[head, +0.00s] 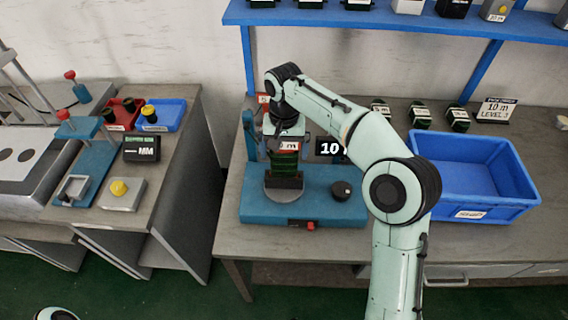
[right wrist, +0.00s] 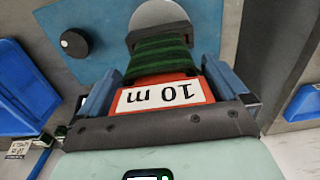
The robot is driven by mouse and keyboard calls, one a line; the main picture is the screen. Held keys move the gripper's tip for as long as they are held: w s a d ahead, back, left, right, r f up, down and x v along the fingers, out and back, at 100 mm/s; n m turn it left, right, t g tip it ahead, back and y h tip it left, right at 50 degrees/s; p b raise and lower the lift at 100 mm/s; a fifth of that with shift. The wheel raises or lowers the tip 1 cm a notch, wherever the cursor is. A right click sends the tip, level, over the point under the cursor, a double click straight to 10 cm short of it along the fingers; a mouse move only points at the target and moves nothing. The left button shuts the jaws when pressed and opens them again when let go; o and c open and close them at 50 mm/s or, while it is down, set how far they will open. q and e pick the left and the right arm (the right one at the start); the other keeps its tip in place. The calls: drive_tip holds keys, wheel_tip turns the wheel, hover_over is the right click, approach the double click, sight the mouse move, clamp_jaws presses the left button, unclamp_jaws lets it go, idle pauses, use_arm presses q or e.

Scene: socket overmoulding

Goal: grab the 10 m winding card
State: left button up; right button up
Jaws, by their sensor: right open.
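The 10 m winding card (head: 285,164) stands upright on the blue fixture (head: 256,210) on the right-hand bench, with green cord wound on it. In the right wrist view its orange-red top with the white "10 m" label (right wrist: 160,94) and the green winding show clearly. My right gripper (head: 284,136) is over the top of the card, coming down from above. Its jaws (right wrist: 158,84) are open, with one blue-grey finger on each side of the card. Whether either finger touches the card cannot be told. My left gripper is not in view.
A black knob (head: 341,190) sits on the fixture, right of the card. A blue bin (head: 470,205) stands farther right. Several green-wound items (head: 420,116) and a "10 m LEVEL" sign (head: 495,110) are behind. A blue shelf (head: 400,20) spans above.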

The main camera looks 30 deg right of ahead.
drive_tip(key=shift+r, duration=0.1)
drive_tip(key=c, duration=1.4)
drive_tip(key=shift+c, duration=0.2)
drive_tip(key=shift+r, duration=0.1)
